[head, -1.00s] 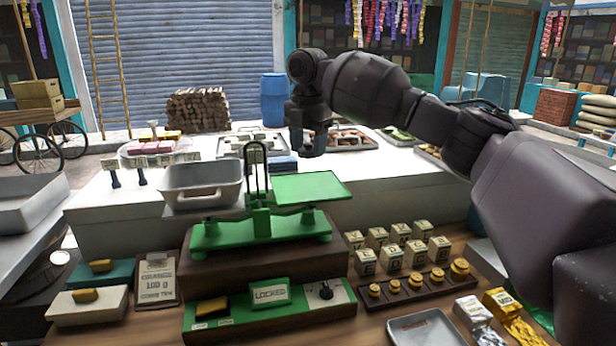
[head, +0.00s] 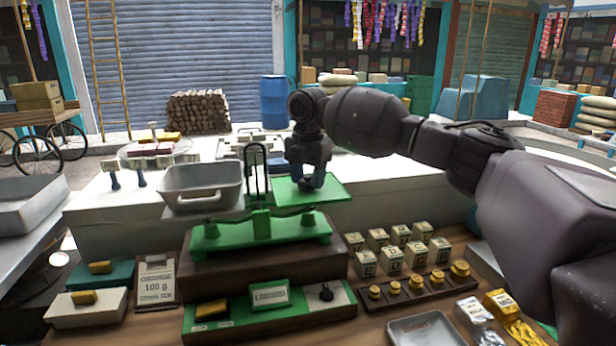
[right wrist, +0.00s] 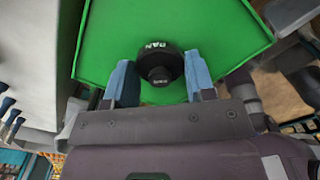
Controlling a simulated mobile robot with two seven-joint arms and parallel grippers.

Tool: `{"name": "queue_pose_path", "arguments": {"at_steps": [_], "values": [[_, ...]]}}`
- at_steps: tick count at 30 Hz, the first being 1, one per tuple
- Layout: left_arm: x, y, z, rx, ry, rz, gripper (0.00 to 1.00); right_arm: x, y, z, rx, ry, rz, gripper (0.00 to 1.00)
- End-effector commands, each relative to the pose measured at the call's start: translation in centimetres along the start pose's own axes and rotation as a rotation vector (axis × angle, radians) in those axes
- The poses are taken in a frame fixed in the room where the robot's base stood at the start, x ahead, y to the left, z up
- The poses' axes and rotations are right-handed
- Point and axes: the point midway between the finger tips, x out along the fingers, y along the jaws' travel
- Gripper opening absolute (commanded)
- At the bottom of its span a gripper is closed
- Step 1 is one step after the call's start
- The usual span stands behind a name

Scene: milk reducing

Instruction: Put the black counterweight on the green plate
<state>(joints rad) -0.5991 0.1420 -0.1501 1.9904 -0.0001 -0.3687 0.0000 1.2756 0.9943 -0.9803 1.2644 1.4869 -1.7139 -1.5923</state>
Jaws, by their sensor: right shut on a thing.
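The green plate (head: 334,188) is the flat square pan on the right side of the green balance scale (head: 262,226). My right gripper (head: 305,186) is over the plate, pointing down. In the right wrist view, the black counterweight (right wrist: 160,62), a round knob-topped piece with white lettering, sits between the blue fingertips of my right gripper (right wrist: 160,80). The gripper is shut on it. The green plate (right wrist: 110,30) lies behind the weight in that view. I cannot tell whether the weight touches the plate. My left gripper is not in view.
A grey tub (head: 201,186) sits on the scale's left side. A thin black upright loop (head: 255,165) stands between tub and plate. Lettered cubes (head: 391,262) and brass weights (head: 418,284) are at the right front. A small metal tray (head: 425,330) lies at the front edge.

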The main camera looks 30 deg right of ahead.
Motion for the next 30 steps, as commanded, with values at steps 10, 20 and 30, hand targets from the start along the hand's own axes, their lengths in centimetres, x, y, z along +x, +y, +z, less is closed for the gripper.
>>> {"name": "queue_pose_path", "arguments": {"at_steps": [10,20,30], "values": [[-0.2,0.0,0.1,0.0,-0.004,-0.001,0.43,0.2,0.0,0.0,0.0,0.0,-0.001,0.76],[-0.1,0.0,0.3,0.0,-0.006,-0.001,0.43,-0.7,0.0,0.0,0.0,0.0,0.001,0.76],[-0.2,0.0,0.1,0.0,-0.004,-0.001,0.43,-6.9,0.1,0.0,0.0,-0.001,0.002,0.76]]}}
